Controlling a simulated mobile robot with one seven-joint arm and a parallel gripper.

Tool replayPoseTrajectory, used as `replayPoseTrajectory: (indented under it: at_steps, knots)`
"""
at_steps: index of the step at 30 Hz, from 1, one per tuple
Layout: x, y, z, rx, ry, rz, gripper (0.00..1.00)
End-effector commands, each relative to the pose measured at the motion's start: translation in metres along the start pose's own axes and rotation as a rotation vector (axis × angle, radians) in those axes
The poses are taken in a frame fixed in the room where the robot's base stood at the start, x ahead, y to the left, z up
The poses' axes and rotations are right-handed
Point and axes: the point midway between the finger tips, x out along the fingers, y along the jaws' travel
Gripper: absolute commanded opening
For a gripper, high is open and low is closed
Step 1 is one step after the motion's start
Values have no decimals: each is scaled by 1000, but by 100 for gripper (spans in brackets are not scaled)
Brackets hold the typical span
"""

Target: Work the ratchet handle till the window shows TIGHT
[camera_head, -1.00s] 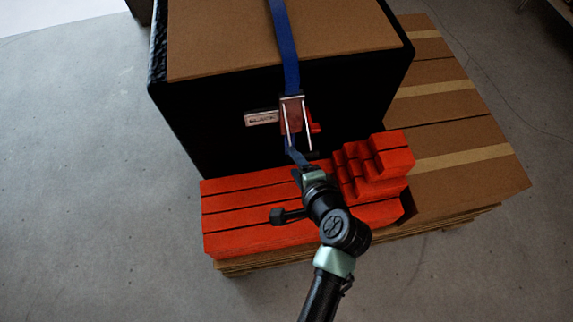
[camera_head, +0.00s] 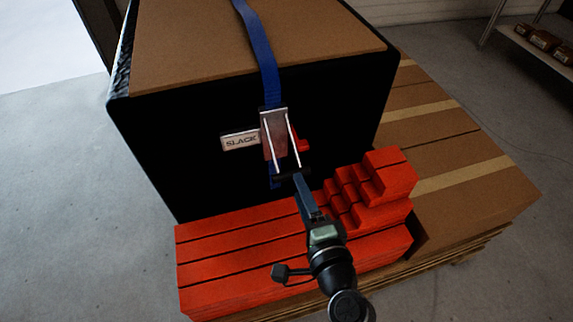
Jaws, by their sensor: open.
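The ratchet (camera_head: 274,135) sits on the dark front face of a big crate (camera_head: 170,160), on a blue strap (camera_head: 262,60). Its handle (camera_head: 291,176) is a dark crossbar at the lower end of two pale side arms, with a red part to the right. The window (camera_head: 240,140) is a white plate left of the ratchet and reads SLACK. My gripper (camera_head: 299,182) comes up from below, its tip at or just under the handle bar. It is open; its fingers are seen nearly edge-on, and I cannot tell whether they touch the bar.
Red planks (camera_head: 240,232) lie in front of the crate, with red stepped blocks (camera_head: 368,185) close to the right of my arm. Cardboard boxes (camera_head: 440,140) on a pallet stand at the right. A shelf (camera_head: 540,45) is at the far right. Grey floor is clear at left.

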Motion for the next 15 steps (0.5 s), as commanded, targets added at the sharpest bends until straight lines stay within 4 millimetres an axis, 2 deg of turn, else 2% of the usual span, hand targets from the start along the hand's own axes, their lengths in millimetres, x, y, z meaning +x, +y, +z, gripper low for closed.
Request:
replayPoseTrajectory:
  at_steps: [1, 6, 10, 15]
  knots:
    - [13, -2, 1, -1, -4, -2, 54]
    - [48, 0, 1, 0, -3, -1, 54]
    - [69, 0, 1, -1, -3, 1, 54]
    - [84, 0, 0, 0, -1, 1, 54]
